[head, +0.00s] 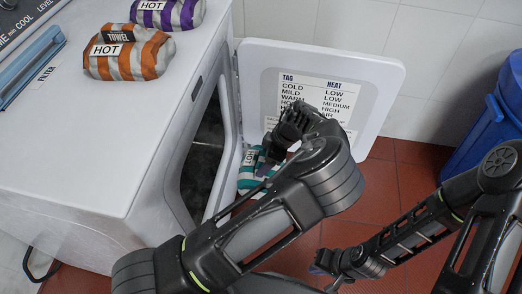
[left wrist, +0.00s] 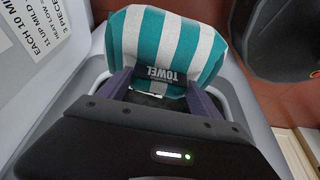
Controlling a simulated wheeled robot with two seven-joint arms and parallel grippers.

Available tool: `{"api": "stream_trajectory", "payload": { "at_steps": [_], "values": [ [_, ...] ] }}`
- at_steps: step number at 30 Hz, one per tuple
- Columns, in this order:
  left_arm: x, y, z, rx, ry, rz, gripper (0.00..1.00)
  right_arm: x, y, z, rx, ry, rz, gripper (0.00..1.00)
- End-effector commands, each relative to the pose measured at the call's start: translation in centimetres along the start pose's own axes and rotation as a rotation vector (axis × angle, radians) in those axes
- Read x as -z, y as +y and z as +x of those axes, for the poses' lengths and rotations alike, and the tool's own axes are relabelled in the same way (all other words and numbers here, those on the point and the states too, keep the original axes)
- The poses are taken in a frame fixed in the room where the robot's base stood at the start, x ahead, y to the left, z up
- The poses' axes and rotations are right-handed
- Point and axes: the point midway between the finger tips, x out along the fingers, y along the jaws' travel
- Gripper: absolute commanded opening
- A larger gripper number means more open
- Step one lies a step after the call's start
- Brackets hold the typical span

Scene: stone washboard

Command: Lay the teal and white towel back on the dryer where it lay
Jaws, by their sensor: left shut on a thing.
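The teal and white towel (head: 249,181) is low beside the dryer's open door in the head view, partly hidden by my left arm. In the left wrist view the rolled towel (left wrist: 165,50) fills the space ahead of the fingers, its "TOWEL" label upside down. My left gripper (left wrist: 158,92) is shut on it; in the head view this gripper (head: 265,168) is mostly hidden behind its wrist. The white dryer (head: 85,150) stands at left. My right gripper (head: 322,266) is low over the floor, apart from the towel; its jaws are too small to read.
An orange-striped towel (head: 127,54) and a purple-striped towel (head: 168,13) lie on the dryer top, which is clear in front of them. The open dryer door (head: 376,75) stands behind my left wrist. A blue bin (head: 490,125) is at right on the red tiled floor (head: 385,185).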

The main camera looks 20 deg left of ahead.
Motion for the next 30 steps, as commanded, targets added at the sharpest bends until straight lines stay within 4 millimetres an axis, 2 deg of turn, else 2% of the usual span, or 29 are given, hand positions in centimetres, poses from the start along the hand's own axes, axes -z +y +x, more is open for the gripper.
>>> {"api": "stream_trajectory", "payload": {
  "at_steps": [5, 8, 12, 18, 24, 30],
  "values": [
    [1.3, 1.1, -4.1, -0.068, -0.006, 0.147, 0.01, 0.0, 0.0, 0.0, 0.0, 0.0, 0.0, 0.0],
    [2.6, 1.6, -7.2, -0.126, -0.008, 0.283, 0.01, 0.0, 0.0, 0.0, 0.0, 0.0, 0.0, 0.0],
    [4.9, 2.1, -11.6, -0.224, -0.01, 0.513, 0.01, 0.0, 0.0, 0.0, 0.0, 0.0, 0.0, 0.0],
    [8.2, 2.1, -16.7, -0.361, -0.008, 0.841, 0.01, 0.0, 0.0, 0.0, 0.0, 0.0, 0.0, 0.0],
    [11.2, 1.8, -20.4, -0.49, -0.006, 1.147, 0.01, 0.0, 0.0, 0.0, 0.0, 0.0, 0.0, 0.0],
    [13.4, 1.3, -22.7, -0.587, 0.0, 1.387, 0.01, 0.0, 0.0, 0.0, 0.0, 0.0, 0.0, 0.0]
  ]
}}
